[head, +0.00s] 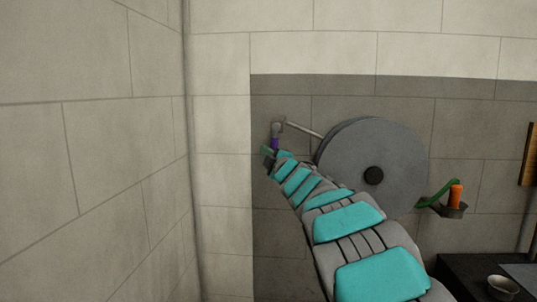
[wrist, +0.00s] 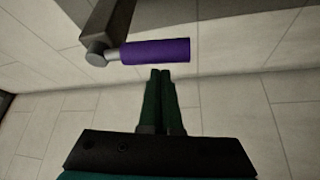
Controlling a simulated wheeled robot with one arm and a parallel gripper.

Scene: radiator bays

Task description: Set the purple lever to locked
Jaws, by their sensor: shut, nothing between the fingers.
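The purple lever (wrist: 155,51) has a purple cylindrical handle on a short grey metal stub, joined to a dark grey arm (wrist: 106,30). In the head view the purple handle (head: 275,143) hangs below a small grey fitting (head: 278,128) on the wall. My gripper (wrist: 160,72) is shut and empty, with its dark green fingers side by side. The fingertips are very close to the handle's side in the wrist view; I cannot tell whether they touch. In the head view my arm hides the gripper's tips and part of the area around the handle.
A large grey disc (head: 350,150) with a dark hub stands right of the lever, and a thin rod reaches from it toward the fitting. A dark table with a bowl (head: 503,288) is at lower right. A wall (head: 90,150) closes the left.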

